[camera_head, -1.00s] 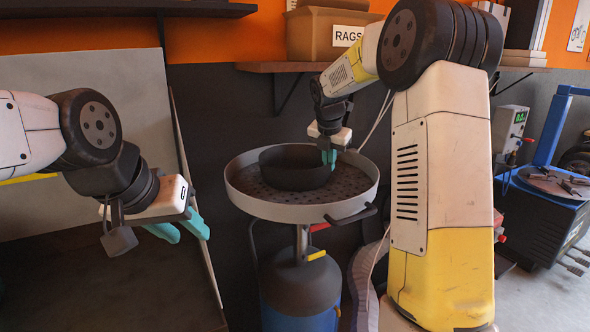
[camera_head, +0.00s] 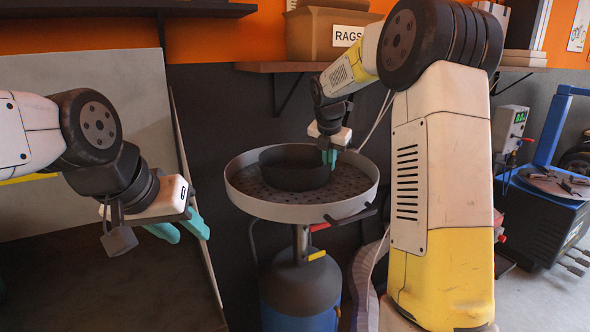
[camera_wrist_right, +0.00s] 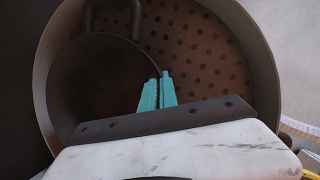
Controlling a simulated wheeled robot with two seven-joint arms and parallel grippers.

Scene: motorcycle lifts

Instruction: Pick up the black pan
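The black pan (camera_head: 290,168) is a round, deep, dark vessel on the perforated floor of a round grey tray (camera_head: 243,201). In the right wrist view the pan (camera_wrist_right: 95,80) fills the left part of the tray, with a dark loop handle at its top edge. My right gripper (camera_head: 329,157) is at the pan's right rim. In the wrist view its teal fingers (camera_wrist_right: 158,92) are close together, with the pan's wall between them. The pan still appears to rest in the tray. My left gripper (camera_head: 180,229) is open and empty, left of the tray.
The tray stands on a post above a blue and dark drum (camera_head: 300,285), with a side handle at right front. A shelf (camera_head: 300,67) with a RAGS box (camera_head: 330,35) is above. A grey panel (camera_head: 90,130) is behind my left arm. A blue machine (camera_head: 545,190) stands right.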

